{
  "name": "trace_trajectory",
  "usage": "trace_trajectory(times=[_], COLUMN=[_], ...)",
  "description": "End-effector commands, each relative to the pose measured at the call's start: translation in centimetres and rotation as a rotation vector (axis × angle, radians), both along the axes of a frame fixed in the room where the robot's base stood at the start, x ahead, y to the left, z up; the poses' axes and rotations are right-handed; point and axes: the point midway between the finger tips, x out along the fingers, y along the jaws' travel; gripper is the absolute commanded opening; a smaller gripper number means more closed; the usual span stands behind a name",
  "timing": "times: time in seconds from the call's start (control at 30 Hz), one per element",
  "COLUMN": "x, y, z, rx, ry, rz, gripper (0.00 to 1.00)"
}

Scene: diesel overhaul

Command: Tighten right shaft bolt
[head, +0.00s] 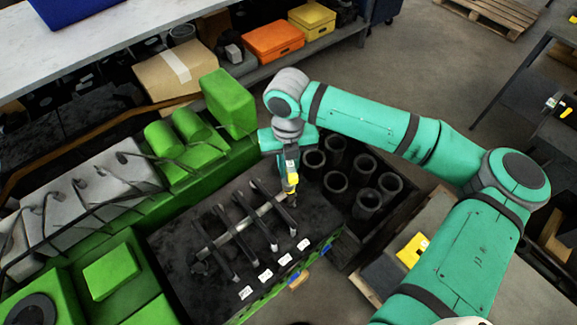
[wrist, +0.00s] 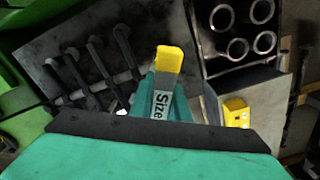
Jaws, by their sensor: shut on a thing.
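A metal shaft (head: 241,227) with several dark rocker arms lies on the black engine top; it also shows in the wrist view (wrist: 122,78). My gripper (head: 289,150) is above the right end of the shaft. It is shut on a yellow and grey tool (head: 293,180) labelled "Size", which points down. In the wrist view the yellow part of the tool (wrist: 168,60) rises between the fingers. The tool's dark lower end is close to the shaft's right end; I cannot tell whether it touches. The right shaft bolt is hidden or too small to make out.
Several dark cylinder sleeves (head: 336,182) stand in a tray just right of the engine. The green engine block (head: 230,103) rises behind and left. White labels (head: 265,275) lie along the front edge. A yellow box (head: 412,250) sits at the right.

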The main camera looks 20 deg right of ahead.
Motion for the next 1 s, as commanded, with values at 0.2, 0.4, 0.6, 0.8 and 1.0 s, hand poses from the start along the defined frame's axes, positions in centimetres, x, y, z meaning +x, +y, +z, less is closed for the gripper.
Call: trace_trajectory(times=[0.2,0.4,0.6,0.8,1.0], x=[0.0,0.0,0.0,0.0,0.0], y=[0.0,0.0,0.0,0.0,0.0], z=[0.0,-0.1,-0.8,-1.5,-1.5], rx=[0.000,0.000,0.002,0.000,0.001], ry=[-0.001,0.000,0.001,0.000,0.000], rz=[0.030,0.029,0.028,0.027,-0.099], gripper=[0.00,0.00,0.00,0.00,0.00])
